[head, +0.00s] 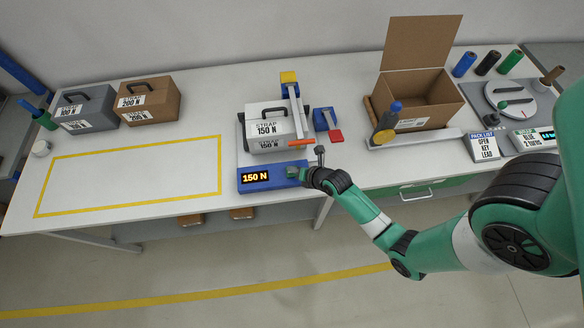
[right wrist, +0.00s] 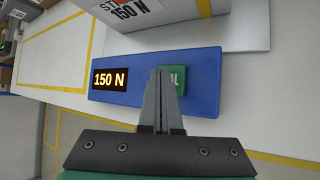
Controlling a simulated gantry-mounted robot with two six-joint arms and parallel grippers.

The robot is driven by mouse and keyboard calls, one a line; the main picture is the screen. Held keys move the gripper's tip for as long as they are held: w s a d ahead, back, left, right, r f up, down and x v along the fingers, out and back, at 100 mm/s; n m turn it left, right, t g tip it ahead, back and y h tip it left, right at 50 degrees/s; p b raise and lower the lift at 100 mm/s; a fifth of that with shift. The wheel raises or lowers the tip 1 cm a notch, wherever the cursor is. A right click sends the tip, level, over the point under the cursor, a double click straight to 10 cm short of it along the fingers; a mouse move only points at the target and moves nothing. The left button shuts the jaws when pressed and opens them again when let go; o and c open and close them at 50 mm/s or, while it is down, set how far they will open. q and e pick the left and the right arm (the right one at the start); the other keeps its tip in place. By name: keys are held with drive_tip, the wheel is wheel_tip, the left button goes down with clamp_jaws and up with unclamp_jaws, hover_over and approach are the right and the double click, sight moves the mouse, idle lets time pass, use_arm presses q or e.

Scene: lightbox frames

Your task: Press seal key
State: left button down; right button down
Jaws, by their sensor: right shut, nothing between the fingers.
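The seal key (right wrist: 178,80) is a green square key on the blue console (right wrist: 205,100), right of its display (right wrist: 108,79), which reads 150 N. In the head view the console (head: 247,187) lies at the table's front edge. My right gripper (right wrist: 161,72) is shut and empty. In the head view my right gripper (head: 303,176) is at the console's right end, beside the key. I cannot tell whether the fingertips touch the key. My left gripper is not in view.
A grey case (head: 262,128) labelled STRAP 150 N stands behind the console under a strapping device (head: 289,84). An open cardboard box (head: 438,100) stands further right. Dark and brown cases stand at the far left. The yellow-outlined area (head: 130,180) is clear.

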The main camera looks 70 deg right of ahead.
drive_tip(key=shift+f+b, duration=0.45)
idle(0.6)
drive_tip(key=shift+r, duration=0.15)
drive_tip(key=shift+r+p, duration=0.8)
drive_tip(key=shift+p, duration=0.15)
wheel_tip(320, 180, up, 5)
drive_tip(key=p, duration=0.5)
idle(0.5)
